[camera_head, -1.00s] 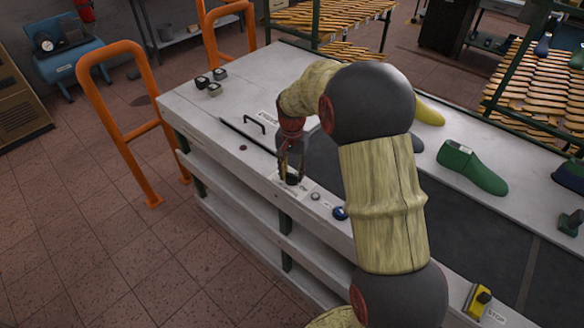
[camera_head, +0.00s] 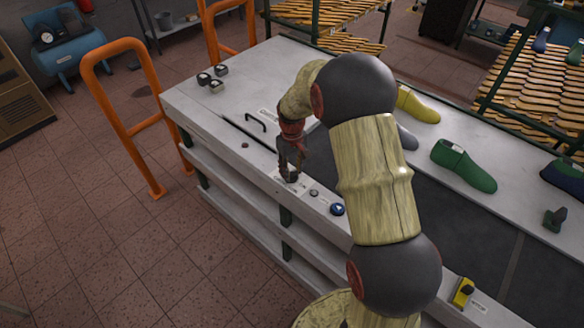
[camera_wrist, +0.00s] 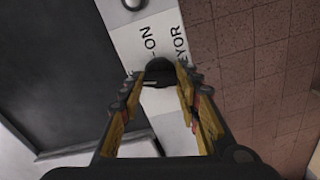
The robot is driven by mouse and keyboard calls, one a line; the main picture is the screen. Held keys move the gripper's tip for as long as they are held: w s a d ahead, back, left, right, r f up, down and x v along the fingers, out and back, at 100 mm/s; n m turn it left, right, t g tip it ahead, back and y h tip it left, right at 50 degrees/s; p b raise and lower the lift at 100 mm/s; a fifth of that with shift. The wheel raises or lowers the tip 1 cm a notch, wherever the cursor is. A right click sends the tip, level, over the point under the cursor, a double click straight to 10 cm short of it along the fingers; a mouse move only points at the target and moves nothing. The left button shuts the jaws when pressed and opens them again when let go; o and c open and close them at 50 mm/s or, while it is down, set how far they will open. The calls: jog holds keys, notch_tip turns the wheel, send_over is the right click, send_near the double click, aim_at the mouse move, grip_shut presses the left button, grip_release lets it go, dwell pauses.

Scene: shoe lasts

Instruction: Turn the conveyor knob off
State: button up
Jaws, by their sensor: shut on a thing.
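The conveyor knob (camera_wrist: 160,72) is a dark round knob on a white label plate (camera_wrist: 138,28) with the printed words "ON" and part of "CONVEYOR". A thin light line shows on the knob. My gripper (camera_wrist: 158,80) is shut on the knob, with one fingertip on each side of it in the wrist view. In the head view my gripper (camera_head: 291,176) points down at the front edge of the grey counter (camera_head: 222,115). There the fingers largely hide the knob.
A small grey button (camera_head: 314,193) and a blue button (camera_head: 337,209) sit close to my gripper. A black handle (camera_head: 255,122) stands behind it. The dark conveyor belt (camera_head: 470,245) and several shoe lasts, one green (camera_head: 463,165), lie to the right. An orange rail (camera_head: 125,115) stands left.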

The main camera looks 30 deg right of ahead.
aim_at(292, 172)
jog(key=shift+n+p, duration=0.55)
jog(key=shift+n, duration=0.95)
jog(key=o, duration=1.2)
jog(key=shift+c, duration=0.2)
notch_tip(292, 172, up, 12)
